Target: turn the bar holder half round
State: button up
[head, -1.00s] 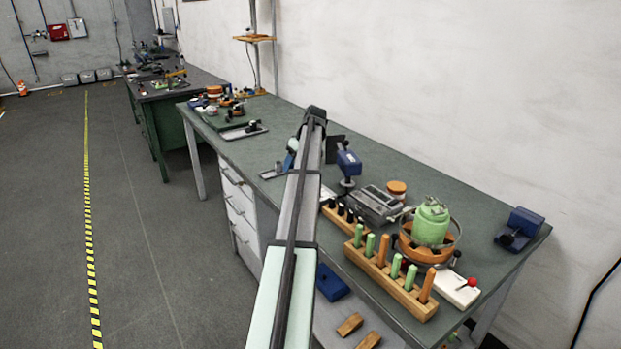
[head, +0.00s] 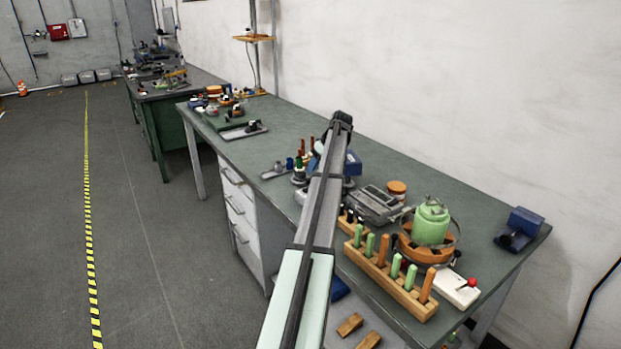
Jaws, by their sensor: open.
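The bar holder (head: 407,296), a long wooden block, stands near the front edge of the bench at the right. Upright green bars (head: 369,244) and orange bars (head: 383,250) stand in it in a row, with a darker reddish one among them. It runs slantwise from upper left to lower right. My arm reaches from the bottom of the head view up over the bench, left of the holder and apart from it. Its far end is beyond the holder, toward the back. My gripper is hidden behind the arm, so its jaws do not show.
A green canister in an orange ring base (head: 431,228) and a white box with a red knob (head: 460,290) crowd the holder's right side. A smaller wooden rack (head: 352,224) and a grey device (head: 374,206) stand behind.

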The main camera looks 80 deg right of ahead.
aim_at(303, 176)
jog(key=shift+x, duration=3)
grip_shut()
